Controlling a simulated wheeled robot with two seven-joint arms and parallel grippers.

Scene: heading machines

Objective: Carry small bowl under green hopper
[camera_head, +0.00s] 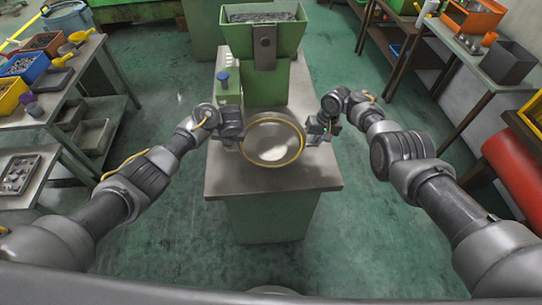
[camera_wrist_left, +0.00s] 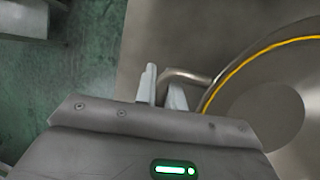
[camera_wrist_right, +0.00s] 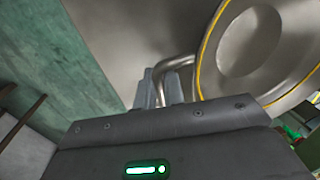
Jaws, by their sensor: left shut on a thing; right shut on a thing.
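The small bowl (camera_head: 273,141) is a round metal bowl with a yellow line around its rim and a handle on each side. It is over the grey top of the machine's table, in front of the green hopper (camera_head: 263,30). My left gripper (camera_head: 240,138) is shut on the bowl's left handle, which shows in the left wrist view (camera_wrist_left: 187,76). My right gripper (camera_head: 309,138) is shut on the right handle, seen in the right wrist view (camera_wrist_right: 172,66). The bowl looks about level. I cannot tell whether its underside touches the tabletop.
The grey tabletop (camera_head: 225,181) is bare around the bowl. A green machine body (camera_head: 228,88) with a blue knob stands behind it on the left. A workbench with coloured bins (camera_head: 30,66) is at the left. A table with an orange bin (camera_head: 474,17) is at the right.

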